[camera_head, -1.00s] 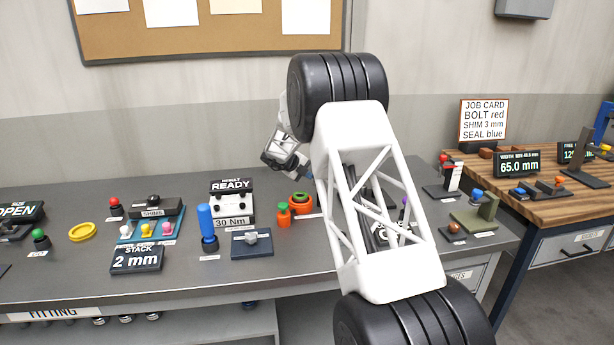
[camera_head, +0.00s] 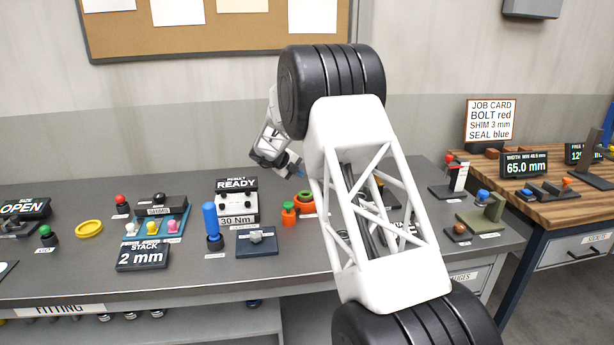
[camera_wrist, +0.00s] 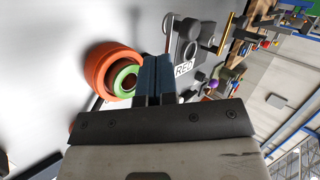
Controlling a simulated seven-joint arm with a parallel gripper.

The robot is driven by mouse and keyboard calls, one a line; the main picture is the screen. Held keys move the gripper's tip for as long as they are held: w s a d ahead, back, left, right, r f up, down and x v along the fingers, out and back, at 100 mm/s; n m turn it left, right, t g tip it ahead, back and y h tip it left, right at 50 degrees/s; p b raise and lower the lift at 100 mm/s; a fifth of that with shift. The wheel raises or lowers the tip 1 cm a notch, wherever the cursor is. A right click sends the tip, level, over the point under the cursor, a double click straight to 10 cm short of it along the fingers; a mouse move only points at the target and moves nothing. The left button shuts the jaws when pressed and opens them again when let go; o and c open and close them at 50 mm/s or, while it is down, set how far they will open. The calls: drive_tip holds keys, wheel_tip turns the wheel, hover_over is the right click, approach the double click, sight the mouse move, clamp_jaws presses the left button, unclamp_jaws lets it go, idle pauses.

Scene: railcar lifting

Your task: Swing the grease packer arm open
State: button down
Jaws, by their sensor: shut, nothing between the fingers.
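My gripper (camera_head: 297,170) is shut and empty, held above the grey bench near its back, behind and left of an orange cylinder with a green ring (camera_head: 305,200). In the wrist view the closed blue-grey fingertips (camera_wrist: 153,66) overlap the view just right of that orange and green cylinder (camera_wrist: 112,72); I cannot tell whether they touch. A dark device (camera_wrist: 188,32) with a ring, a rod and a partly hidden label lies beyond the fingers. It may be the grease packer, but I cannot be sure. My arm hides the bench behind it in the head view.
A tall blue cylinder (camera_head: 211,222), a READY display (camera_head: 237,184) and a dark plate (camera_head: 257,243) are to the left. A wooden bench (camera_head: 560,178) is at the right.

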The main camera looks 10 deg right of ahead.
drive_tip(key=v, duration=0.7)
drive_tip(key=shift+w+a, duration=0.2)
drive_tip(key=shift+a, duration=0.05)
